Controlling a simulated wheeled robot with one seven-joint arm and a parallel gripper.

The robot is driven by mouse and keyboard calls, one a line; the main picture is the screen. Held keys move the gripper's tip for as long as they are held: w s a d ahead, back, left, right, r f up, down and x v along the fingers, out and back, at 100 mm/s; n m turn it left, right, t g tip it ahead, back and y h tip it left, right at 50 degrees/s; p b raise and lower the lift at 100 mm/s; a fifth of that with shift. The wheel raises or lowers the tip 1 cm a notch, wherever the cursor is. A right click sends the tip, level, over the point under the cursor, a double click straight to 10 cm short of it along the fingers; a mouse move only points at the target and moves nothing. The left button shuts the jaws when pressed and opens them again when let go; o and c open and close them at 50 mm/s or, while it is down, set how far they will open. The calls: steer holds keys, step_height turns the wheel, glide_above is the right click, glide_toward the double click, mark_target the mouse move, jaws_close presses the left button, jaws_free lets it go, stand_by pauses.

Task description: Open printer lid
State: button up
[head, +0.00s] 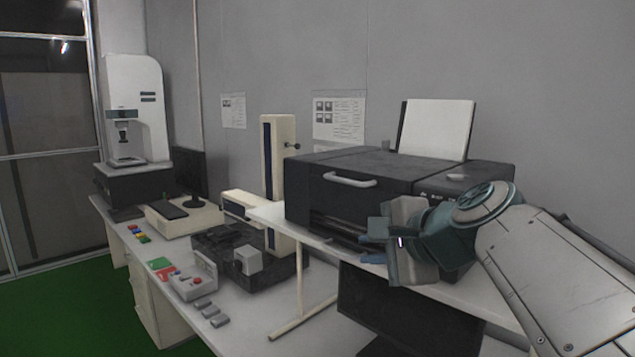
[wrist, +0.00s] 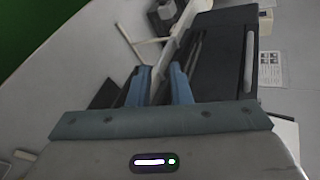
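The black printer (head: 315,175) stands on a raised white shelf, with a light grey handle (head: 350,180) across its front upper edge. The lid looks closed, and paper stands upright in the rear feeder. My gripper (head: 372,258) is in front of the printer's lower right front, below and to the right of the handle. In the wrist view my gripper (wrist: 160,85) has its two blue fingers apart with nothing between them. The printer (wrist: 215,60) and its handle (wrist: 249,62) lie to the right of the fingers there. My arm hides the printer's lower right part.
The white shelf (head: 440,292) runs under the printer, with a dark monitor (head: 400,315) below it. A cream column instrument (head: 278,150) stands left of the printer. A control box (head: 193,283) and small grey blocks lie on the lower bench.

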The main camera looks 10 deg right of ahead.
mark_target(348, 181)
step_height(348, 181, up, 10)
steer(key=w+d+m+t, duration=0.1)
steer(key=d+m+t, duration=0.2)
steer(key=m, duration=0.2)
steer(key=x, duration=0.4)
steer(key=p+x, duration=0.1)
steer(key=x, duration=0.9)
steer(key=shift+r+p, duration=0.35)
jaws_close()
